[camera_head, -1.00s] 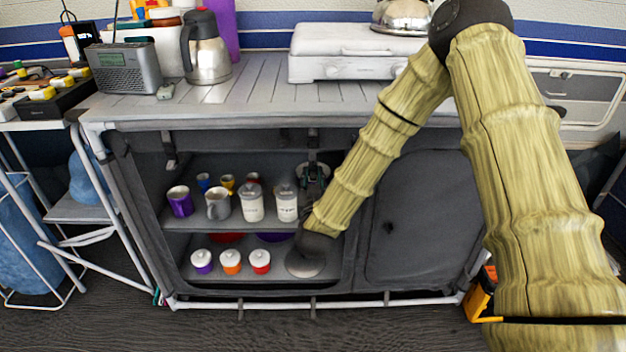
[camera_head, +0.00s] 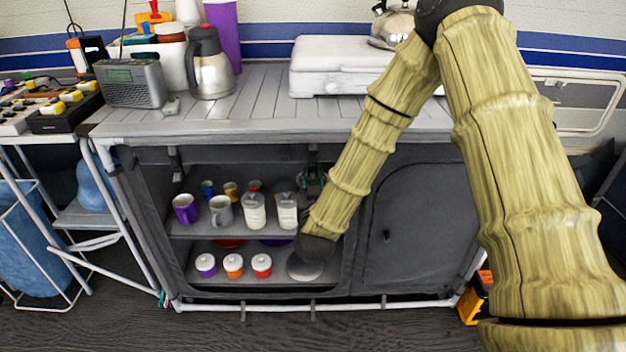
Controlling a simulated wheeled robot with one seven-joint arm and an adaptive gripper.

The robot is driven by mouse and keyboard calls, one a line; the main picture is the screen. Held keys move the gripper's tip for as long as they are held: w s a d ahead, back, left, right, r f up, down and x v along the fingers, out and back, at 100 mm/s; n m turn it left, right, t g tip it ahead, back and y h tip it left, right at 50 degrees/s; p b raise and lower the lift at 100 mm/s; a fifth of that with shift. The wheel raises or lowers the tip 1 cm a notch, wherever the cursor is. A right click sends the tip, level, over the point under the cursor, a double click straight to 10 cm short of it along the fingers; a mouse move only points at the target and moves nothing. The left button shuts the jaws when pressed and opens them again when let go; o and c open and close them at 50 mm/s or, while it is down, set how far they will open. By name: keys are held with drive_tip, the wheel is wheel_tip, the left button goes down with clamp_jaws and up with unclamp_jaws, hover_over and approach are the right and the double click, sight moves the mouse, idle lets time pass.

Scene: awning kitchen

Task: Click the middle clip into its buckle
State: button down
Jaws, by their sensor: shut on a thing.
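The middle clip's dark strap (camera_head: 313,154) hangs from the front edge of the counter, above the open shelves. My gripper (camera_head: 312,181) is just below it, small in view and partly hidden by my arm. It is shut on the middle clip, at the lower end of this strap. The fingers, the clip and its buckle are too small and dark to make out singly, so I cannot tell whether clip and buckle touch.
Cups and jars, among them a purple mug (camera_head: 185,208) and a white jar (camera_head: 254,211), stand on the upper shelf near my gripper. Small lidded pots (camera_head: 233,265) stand below. A closed grey door panel (camera_head: 418,225) is at the right. The counter (camera_head: 255,105) overhangs the opening.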

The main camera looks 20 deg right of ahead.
drive_tip(key=c, duration=1.4)
unclamp_jaws()
drive_tip(key=shift+o, duration=0.2)
drive_tip(key=v, duration=1.2)
